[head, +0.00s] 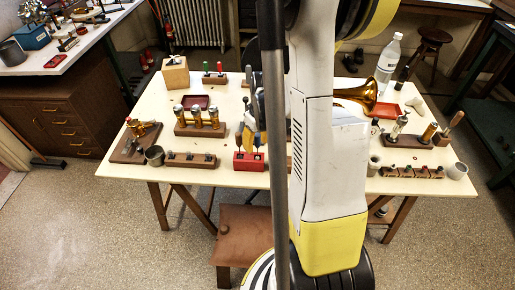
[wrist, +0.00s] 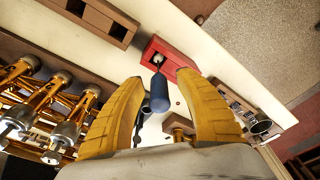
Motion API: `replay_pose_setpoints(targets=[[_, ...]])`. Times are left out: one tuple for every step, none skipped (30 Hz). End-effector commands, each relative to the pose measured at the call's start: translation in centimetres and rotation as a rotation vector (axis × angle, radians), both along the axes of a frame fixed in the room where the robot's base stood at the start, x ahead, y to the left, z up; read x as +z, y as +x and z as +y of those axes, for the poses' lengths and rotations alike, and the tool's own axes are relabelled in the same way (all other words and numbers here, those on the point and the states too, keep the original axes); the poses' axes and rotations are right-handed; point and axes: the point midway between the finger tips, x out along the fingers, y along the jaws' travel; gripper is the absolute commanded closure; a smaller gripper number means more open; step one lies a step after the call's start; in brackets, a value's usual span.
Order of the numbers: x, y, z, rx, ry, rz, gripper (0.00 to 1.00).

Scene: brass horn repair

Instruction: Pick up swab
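A dark blue-grey handled tool (wrist: 158,92) stands in a red block (wrist: 173,55) in the wrist view; I cannot tell for certain that it is the swab. My gripper (wrist: 160,82) is open, with its yellow fingers on either side of the handle and gaps visible between. The red block (head: 249,162) shows near the table's front edge in the head view, with slim dark handles upright in it. My gripper's yellow finger (head: 247,136) shows just above it, the rest mostly hidden behind my arm.
Brass valves in a wooden rack (head: 200,122) stand left of the block; they show close beside my gripper in the wrist view (wrist: 40,95). A wooden holder (head: 191,160) lies left along the front edge. A brass horn bell (head: 358,94) and bottle (head: 389,62) are at right.

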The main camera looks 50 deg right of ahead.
Motion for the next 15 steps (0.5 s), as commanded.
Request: replay_pose_setpoints(targets=[[0.03, 0.00, -0.01, 0.000, 0.000, 0.000, 0.76], [0.03, 0.00, -0.01, 0.000, 0.000, 0.000, 0.85], [0.03, 0.00, -0.01, 0.000, 0.000, 0.000, 0.98], [0.03, 0.00, -0.01, 0.000, 0.000, 0.000, 1.00], [0.03, 0.00, -0.01, 0.000, 0.000, 0.000, 1.00], [0.03, 0.00, -0.01, 0.000, 0.000, 0.000, 1.00], [0.03, 0.00, -0.01, 0.000, 0.000, 0.000, 1.00], [0.03, 0.00, -0.01, 0.000, 0.000, 0.000, 1.00], [0.03, 0.00, -0.01, 0.000, 0.000, 0.000, 1.00], [0.03, 0.00, -0.01, 0.000, 0.000, 0.000, 1.00], [0.03, 0.00, -0.01, 0.000, 0.000, 0.000, 1.00], [0.03, -0.01, -0.01, 0.000, 0.000, 0.000, 1.00], [0.02, 0.00, -0.01, 0.000, 0.000, 0.000, 1.00], [0.04, 0.00, -0.01, 0.000, 0.000, 0.000, 1.00], [0.16, -0.01, -0.02, 0.000, 0.000, 0.000, 1.00]])
